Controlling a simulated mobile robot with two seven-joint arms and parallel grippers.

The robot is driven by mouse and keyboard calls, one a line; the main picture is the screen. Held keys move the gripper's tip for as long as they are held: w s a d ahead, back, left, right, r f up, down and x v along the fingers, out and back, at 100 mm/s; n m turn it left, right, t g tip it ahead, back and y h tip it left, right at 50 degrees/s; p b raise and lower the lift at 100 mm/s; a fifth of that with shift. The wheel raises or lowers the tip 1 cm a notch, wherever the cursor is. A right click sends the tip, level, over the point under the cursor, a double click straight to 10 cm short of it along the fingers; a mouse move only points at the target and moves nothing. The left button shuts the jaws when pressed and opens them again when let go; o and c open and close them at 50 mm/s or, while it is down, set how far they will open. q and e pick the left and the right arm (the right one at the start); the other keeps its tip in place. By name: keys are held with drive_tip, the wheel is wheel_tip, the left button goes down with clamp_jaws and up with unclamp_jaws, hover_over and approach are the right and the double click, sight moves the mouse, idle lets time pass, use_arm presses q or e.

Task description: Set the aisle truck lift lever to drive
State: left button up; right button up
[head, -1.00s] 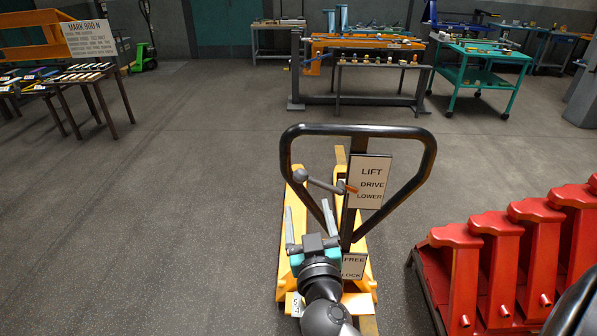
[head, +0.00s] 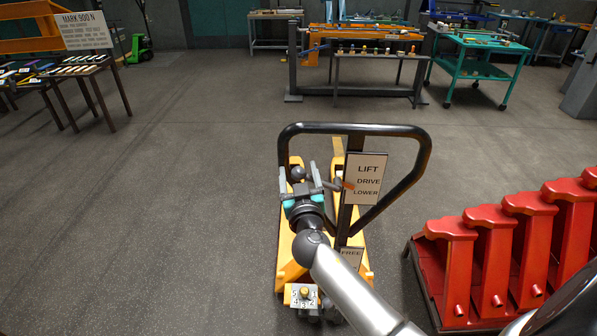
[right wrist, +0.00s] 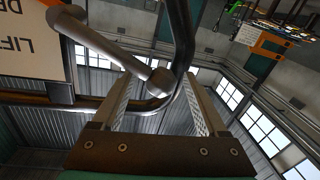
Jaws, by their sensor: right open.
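The aisle truck (head: 287,250) is yellow, with a black loop handle (head: 420,150). Its lift lever is a grey rod with a ball knob (head: 297,173) at the left end and an orange pointer (head: 347,184) at the label plate (head: 368,164), close to the word DRIVE. My right gripper (head: 299,168) is open inside the handle loop, its fingers on either side of the knob. In the right wrist view the lever knob (right wrist: 162,81) shows between the two spread fingers (right wrist: 163,100); contact cannot be told. My left gripper is out of view.
A FREE/LOCK plate (head: 350,256) sits lower on the truck, partly hidden by my arm. Red stands (head: 447,262) are close on the right. Workbenches (head: 372,52) and a teal cart (head: 470,70) stand at the back.

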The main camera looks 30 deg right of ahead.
clamp_jaws()
idle(0.7)
drive_tip(key=shift+a+f, duration=0.1)
drive_tip(key=shift+f, duration=0.1)
idle(0.6)
